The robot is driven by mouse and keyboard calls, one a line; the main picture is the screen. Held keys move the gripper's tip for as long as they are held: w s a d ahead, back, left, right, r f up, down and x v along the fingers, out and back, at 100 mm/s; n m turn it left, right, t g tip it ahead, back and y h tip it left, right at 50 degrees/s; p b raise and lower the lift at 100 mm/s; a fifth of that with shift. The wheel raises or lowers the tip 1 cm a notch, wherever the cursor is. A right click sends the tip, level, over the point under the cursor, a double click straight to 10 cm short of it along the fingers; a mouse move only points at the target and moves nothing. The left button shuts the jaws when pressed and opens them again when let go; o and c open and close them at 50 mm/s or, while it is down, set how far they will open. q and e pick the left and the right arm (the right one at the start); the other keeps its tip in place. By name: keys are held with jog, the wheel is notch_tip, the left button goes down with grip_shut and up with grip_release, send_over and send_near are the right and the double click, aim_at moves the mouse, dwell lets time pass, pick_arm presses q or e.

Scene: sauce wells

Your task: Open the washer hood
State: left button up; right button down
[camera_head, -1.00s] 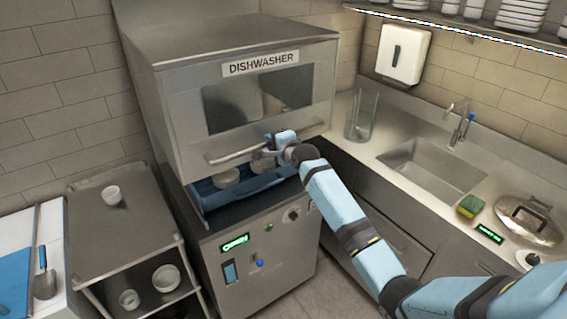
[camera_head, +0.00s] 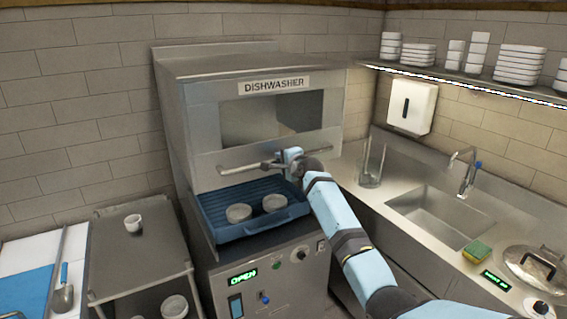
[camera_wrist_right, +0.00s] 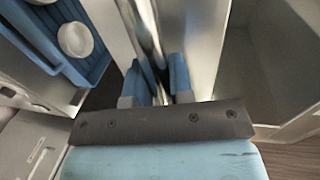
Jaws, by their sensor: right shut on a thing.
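The dishwasher hood (camera_head: 205,125) is a steel box with a dark window, raised clear of the base so that a gap shows below it. A horizontal bar handle (camera_head: 240,168) runs along its lower front. My right gripper (camera_head: 290,158) is shut on the handle near its right end; in the right wrist view its blue fingers (camera_wrist_right: 165,80) sit on either side of the shiny bar. Under the hood a blue rack (camera_head: 222,231) holds two pale bowls (camera_head: 238,212). The display (camera_head: 243,276) on the base glows green and reads OPEN. My left gripper is not in view.
A steel cart (camera_head: 140,262) with a small cup (camera_head: 133,222) stands at left. At right are a sink (camera_head: 440,215), a glass container (camera_head: 371,165), a sponge (camera_head: 477,251) and a pan lid (camera_head: 535,265). A shelf of white dishes (camera_head: 520,62) hangs above.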

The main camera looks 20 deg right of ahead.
jog(key=c, duration=1.1)
grip_release()
jog(key=shift+o, duration=0.4)
jog(key=shift+s, duration=0.3)
jog(key=b+v, duration=0.2)
jog(key=v, duration=1.1)
